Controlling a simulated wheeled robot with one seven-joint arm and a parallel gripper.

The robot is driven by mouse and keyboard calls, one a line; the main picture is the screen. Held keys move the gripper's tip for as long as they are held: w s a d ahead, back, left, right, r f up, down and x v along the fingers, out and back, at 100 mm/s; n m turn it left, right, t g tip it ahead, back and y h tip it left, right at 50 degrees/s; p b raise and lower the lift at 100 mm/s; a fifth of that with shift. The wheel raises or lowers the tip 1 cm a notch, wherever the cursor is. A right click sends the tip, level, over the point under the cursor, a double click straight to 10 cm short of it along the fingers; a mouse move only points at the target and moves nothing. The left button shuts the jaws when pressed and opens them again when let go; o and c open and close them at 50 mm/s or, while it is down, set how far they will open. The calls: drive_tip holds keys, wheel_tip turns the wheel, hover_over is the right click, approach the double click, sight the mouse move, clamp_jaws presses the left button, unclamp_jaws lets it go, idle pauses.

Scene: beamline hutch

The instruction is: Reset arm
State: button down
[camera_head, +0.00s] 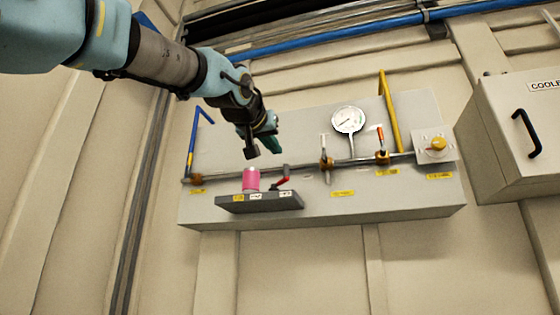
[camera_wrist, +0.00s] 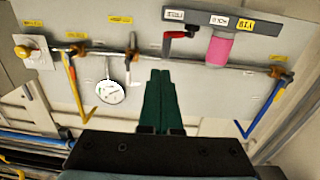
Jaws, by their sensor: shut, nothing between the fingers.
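My gripper (camera_head: 271,142) hangs in front of the wall panel in the head view, above the small shelf and apart from it. In the wrist view my gripper (camera_wrist: 160,75) shows its two green fingers pressed together, with nothing between them. My arm reaches in from the upper left of the head view. The fingertips lie near the panel's pipe in the wrist view, but I cannot tell the distance.
A grey shelf (camera_head: 232,204) holds a pink cylinder (camera_head: 251,180) and a red-handled lever (camera_head: 282,182). A dial gauge (camera_head: 348,120), valves and a yellow knob (camera_head: 438,144) are on the panel (camera_head: 340,205). A cabinet (camera_head: 503,140) stands at right.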

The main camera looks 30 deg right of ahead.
drive_tip(key=w+a+f+n+g+y, duration=0.1)
drive_tip(key=w+a+f+y, duration=0.3)
drive_tip(key=f, duration=0.8)
drive_tip(key=w+a+f+n+g+y, duration=0.15)
drive_tip(key=w+a+f, duration=0.3)
drive_tip(key=f, duration=0.85)
drive_tip(key=w+a+f+n+g+y, duration=0.1)
drive_tip(key=w+a+f+y, duration=0.3)
drive_tip(key=f, duration=0.8)
drive_tip(key=s+a+f+n+g+y+p, duration=0.1)
drive_tip(key=s+a+f+g, duration=0.1)
drive_tip(key=a+f, duration=0.6)
drive_tip(key=s+a+f+n+g+y, duration=0.15)
drive_tip(key=a+f, duration=0.25)
drive_tip(key=f, duration=0.7)
drive_tip(key=s+a+f+n+g, duration=0.1)
drive_tip(key=s+a+f+g, duration=0.3)
drive_tip(key=s+a+f, duration=0.4)
wheel_tip(320, 180, down, 3)
drive_tip(key=s, duration=0.2)
drive_tip(key=shift+s+n+y, duration=0.3)
drive_tip(key=shift+s+n, duration=0.05)
drive_tip(key=shift+n, duration=0.05)
